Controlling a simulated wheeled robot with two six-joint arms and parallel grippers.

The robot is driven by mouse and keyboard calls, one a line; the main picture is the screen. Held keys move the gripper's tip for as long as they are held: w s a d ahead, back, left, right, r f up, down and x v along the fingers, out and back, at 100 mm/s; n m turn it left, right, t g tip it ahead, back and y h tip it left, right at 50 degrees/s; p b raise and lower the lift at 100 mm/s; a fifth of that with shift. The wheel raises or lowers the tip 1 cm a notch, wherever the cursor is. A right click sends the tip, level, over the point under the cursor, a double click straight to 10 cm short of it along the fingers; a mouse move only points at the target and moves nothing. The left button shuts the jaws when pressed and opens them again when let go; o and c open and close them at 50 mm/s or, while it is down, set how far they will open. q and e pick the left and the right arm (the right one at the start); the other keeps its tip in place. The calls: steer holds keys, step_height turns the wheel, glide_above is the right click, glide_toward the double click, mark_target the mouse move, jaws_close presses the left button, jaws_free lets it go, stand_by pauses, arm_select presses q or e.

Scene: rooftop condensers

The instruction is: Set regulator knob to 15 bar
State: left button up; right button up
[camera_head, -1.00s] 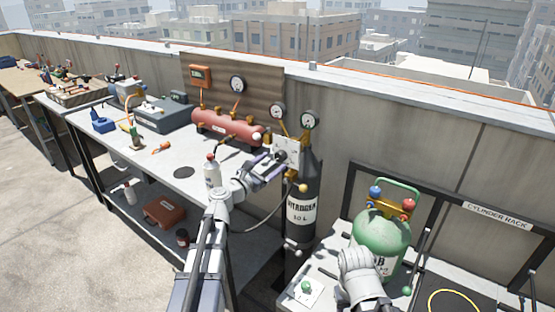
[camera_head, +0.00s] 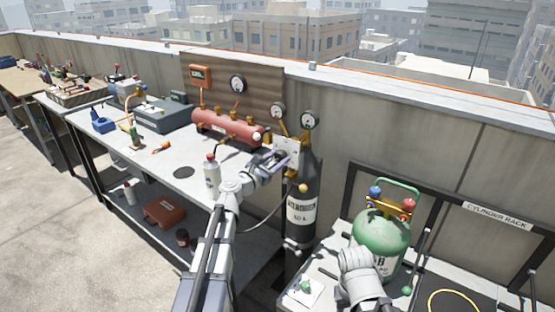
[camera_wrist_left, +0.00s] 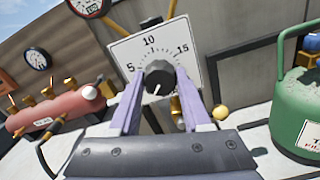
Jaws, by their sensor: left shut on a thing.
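The regulator knob (camera_wrist_left: 160,77) is dark and round, in front of a white dial plate (camera_wrist_left: 125,52) marked 5, 10 and 15. A short white mark shows on the knob's lower face, towards the bottom of the picture. My left gripper (camera_head: 278,157) is shut on the knob, with one purple finger on each side in the left wrist view (camera_wrist_left: 160,90). In the head view the fingers partly hide the knob. The plate sits by the dark nitrogen cylinder (camera_head: 302,178). My right arm's grey end shows at lower right; its fingers are hidden.
Gauges (camera_head: 309,119) stand above the plate. A red manifold (camera_head: 228,126) is on the board to the left. A white bottle (camera_head: 212,178) stands on the bench near my left arm. A green cylinder (camera_head: 383,240) stands at right. A hose hangs below the plate.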

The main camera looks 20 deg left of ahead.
arm_select(q)
jaws_close()
